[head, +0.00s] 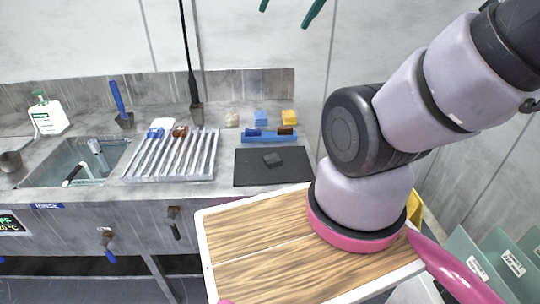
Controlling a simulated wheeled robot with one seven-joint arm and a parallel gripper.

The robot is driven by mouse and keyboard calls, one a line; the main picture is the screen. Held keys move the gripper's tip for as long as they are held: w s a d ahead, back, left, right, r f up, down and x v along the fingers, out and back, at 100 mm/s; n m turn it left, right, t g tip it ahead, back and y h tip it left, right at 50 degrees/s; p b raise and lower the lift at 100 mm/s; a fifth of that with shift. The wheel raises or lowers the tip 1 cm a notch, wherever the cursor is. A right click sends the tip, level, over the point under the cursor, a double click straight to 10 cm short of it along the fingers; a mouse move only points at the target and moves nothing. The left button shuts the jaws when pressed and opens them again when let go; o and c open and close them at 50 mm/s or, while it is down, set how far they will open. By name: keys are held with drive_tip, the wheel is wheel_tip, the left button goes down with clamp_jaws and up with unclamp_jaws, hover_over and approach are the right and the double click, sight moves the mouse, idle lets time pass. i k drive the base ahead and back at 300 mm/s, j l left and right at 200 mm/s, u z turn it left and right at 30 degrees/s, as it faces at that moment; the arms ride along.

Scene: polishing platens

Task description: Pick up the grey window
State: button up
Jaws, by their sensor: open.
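My gripper (289,9) shows only as two teal fingertips at the top edge of the head view. They are spread apart with nothing visible between them. The gripper is well above the counter and apart from the block, and the rest of it is out of frame.
A blue holder (269,136) stands behind the mat, with blue and yellow blocks (289,117) behind it. A ribbed rack (172,165) is left of the mat, and a sink (75,165) is further left. My wooden-topped base and arm fill the right foreground.

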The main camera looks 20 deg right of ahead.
sight(272, 160)
drive_tip(key=j+z, duration=0.2)
drive_tip(key=z, duration=0.35)
drive_tip(key=j+z, duration=0.15)
drive_tip(key=j, duration=0.25)
drive_tip(key=k+j+z, duration=0.15)
drive_tip(key=j, duration=0.2)
drive_tip(key=j+z, duration=0.15)
drive_tip(key=j, duration=0.2)
drive_tip(key=k+j+z, duration=0.15)
drive_tip(key=j, duration=0.2)
drive_tip(key=k+j, duration=0.1)
drive_tip(key=j, duration=0.2)
drive_tip(key=k+j, duration=0.1)
drive_tip(key=j, duration=0.2)
drive_tip(key=k+j, duration=0.1)
drive_tip(key=j, duration=0.2)
